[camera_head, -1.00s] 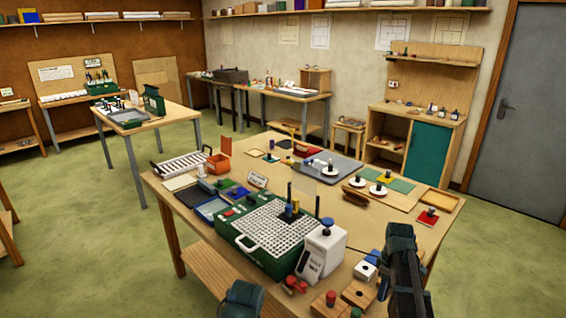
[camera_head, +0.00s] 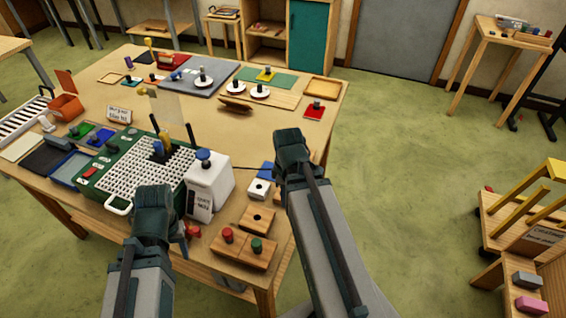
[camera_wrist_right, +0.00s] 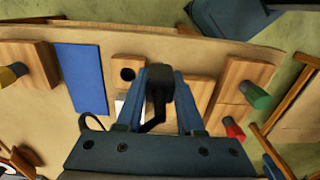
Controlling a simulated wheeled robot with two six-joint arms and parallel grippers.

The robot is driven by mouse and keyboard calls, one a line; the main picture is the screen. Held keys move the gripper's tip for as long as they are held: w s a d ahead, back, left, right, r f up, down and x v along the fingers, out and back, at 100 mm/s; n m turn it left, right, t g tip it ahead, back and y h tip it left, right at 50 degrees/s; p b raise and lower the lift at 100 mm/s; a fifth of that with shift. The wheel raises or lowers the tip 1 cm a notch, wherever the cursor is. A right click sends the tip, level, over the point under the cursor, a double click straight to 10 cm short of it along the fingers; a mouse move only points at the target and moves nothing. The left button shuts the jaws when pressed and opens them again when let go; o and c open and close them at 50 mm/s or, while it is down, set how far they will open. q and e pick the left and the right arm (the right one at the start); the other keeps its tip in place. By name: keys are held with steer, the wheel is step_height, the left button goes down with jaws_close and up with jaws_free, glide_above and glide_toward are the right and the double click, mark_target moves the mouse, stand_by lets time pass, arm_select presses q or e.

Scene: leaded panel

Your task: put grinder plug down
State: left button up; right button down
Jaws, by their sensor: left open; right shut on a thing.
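The grinder (camera_head: 125,180) is a green machine with a white grid top at the table's front. My right gripper (camera_head: 292,150) is over the table's right edge. In the right wrist view it is shut on the black grinder plug (camera_wrist_right: 159,84), between its two blue-grey fingers, with a black cord hanging off it. In the head view the gripper hides the plug. My left gripper (camera_head: 154,203) is open, in front of the grinder; its fingertips are hard to make out and I see nothing in it.
A white bottle-like box (camera_head: 208,185) stands right of the grinder. A small white block (camera_head: 259,187), a wooden block with a hole (camera_head: 257,217) and a block with red and green knobs (camera_head: 243,250) lie near the right front.

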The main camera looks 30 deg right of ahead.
steer(key=shift+w+d, duration=0.1)
steer(key=shift+w, duration=0.05)
steer(key=w+d, duration=0.2)
steer(key=w, duration=0.2)
steer(key=w+d+f+b, duration=0.1)
steer(key=w+d, duration=0.2)
steer(key=w, duration=0.1)
steer(key=w+d, duration=0.3)
steer(key=w, duration=0.1)
steer(key=shift+w+d+f, duration=0.15)
steer(key=shift+w, duration=0.2)
step_height(320, 180, down, 4)
steer(key=b, duration=0.4)
steer(key=shift+w+d+r, duration=0.1)
steer(key=shift+w+r, duration=0.05)
steer(key=shift+r, duration=0.05)
steer(key=shift+f, duration=0.2)
steer(key=c, duration=0.5)
jaws_free()
steer(key=shift+r, duration=0.1)
steer(key=shift+r, duration=0.1)
